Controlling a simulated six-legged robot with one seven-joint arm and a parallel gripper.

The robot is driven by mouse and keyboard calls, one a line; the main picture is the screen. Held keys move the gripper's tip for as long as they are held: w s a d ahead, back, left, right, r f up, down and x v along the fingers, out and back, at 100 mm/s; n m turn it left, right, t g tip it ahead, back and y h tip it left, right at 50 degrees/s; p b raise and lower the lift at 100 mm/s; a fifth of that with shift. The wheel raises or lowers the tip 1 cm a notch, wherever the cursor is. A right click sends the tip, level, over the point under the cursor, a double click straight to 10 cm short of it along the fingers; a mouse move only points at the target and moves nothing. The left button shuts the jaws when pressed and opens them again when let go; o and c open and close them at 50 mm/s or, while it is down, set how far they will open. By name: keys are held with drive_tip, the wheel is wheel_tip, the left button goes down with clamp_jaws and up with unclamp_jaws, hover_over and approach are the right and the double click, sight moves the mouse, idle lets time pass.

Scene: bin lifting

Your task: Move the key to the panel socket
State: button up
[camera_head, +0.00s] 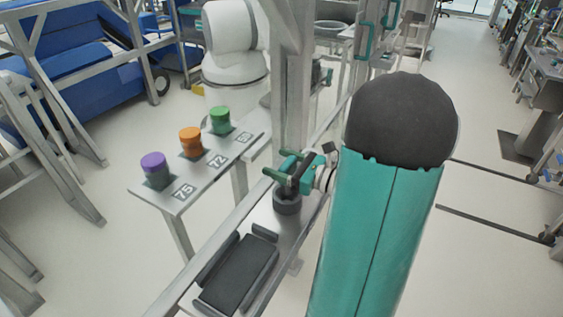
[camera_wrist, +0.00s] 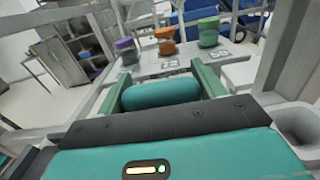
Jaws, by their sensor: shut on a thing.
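My gripper (camera_head: 287,168) has two green fingers and is shut on a dark, T-shaped piece (camera_head: 297,180), which I take to be the key. The piece stands over a dark round holder (camera_head: 287,205) on a grey bench; whether its lower end is inside the holder is unclear. In the wrist view, my gripper (camera_wrist: 160,72) shows a teal rounded part between its fingers; I cannot tell whether it belongs to the key. I cannot single out a panel socket in either view.
A grey shelf (camera_head: 222,163) holds purple (camera_head: 153,161), orange (camera_head: 190,134) and green (camera_head: 219,114) capped cylinders beside number labels. A black tray (camera_head: 238,275) lies on the near bench. A grey upright post (camera_head: 291,95) stands behind my gripper.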

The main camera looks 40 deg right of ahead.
drive_tip(key=shift+f, duration=2.15)
idle(1.1)
drive_tip(key=o, duration=1.3)
drive_tip(key=shift+r, duration=0.1)
drive_tip(key=shift+r, duration=4.45)
